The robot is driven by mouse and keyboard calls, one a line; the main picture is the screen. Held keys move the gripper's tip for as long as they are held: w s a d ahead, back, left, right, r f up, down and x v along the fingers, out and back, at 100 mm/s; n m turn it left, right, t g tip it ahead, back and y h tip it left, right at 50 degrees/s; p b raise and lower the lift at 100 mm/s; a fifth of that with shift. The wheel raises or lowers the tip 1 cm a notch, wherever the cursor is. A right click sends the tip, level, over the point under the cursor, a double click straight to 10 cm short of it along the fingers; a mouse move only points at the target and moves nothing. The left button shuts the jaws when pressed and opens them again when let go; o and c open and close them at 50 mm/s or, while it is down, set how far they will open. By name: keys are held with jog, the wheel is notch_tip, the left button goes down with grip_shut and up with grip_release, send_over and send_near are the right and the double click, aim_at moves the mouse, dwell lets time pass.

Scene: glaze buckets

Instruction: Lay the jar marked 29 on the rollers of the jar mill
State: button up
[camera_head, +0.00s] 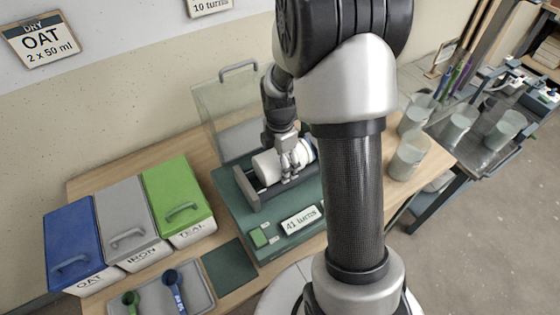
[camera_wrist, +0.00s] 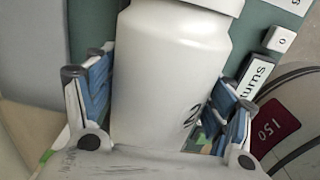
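The white jar (camera_head: 268,166) lies on its side in the cradle of the green jar mill (camera_head: 234,205), and I cannot tell whether its weight rests on the rollers. My gripper (camera_head: 290,158) is above the jar with its fingers down around the body. In the wrist view the jar (camera_wrist: 165,75) fills the space between the fingers, which appear to press on both sides. Part of a dark mark, like a 2, shows on the jar. The rest of the mark is hidden. The rollers are mostly hidden beneath the jar.
The mill's clear lid (camera_head: 222,100) stands open behind it. A sign on the mill reads "41 turns" (camera_head: 301,220). Blue, grey and green bins (camera_head: 180,195) stand at left, a scoop tray (camera_head: 200,290) in front. Translucent buckets (camera_head: 408,155) stand at right.

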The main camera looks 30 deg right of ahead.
jog(key=o, duration=0.4)
jog(key=shift+o, duration=0.2)
jog(key=shift+s, duration=0.1)
notch_tip(320, 180, up, 12)
jog(key=shift+r, duration=0.1)
dwell(0.3)
jog(key=s+a+r+m+t, duration=0.2)
jog(key=s+a+r+m, duration=0.3)
jog(key=s+m, duration=0.4)
jog(key=s+a+r+m+t, duration=0.2)
jog(key=s+a+r+m, duration=0.3)
jog(key=s+m, duration=0.4)
jog(key=shift+s+a+r+t, duration=0.15)
jog(key=shift+s+a+t, duration=0.15)
jog(key=shift+s+a, duration=0.4)
jog(key=shift+d, duration=0.1)
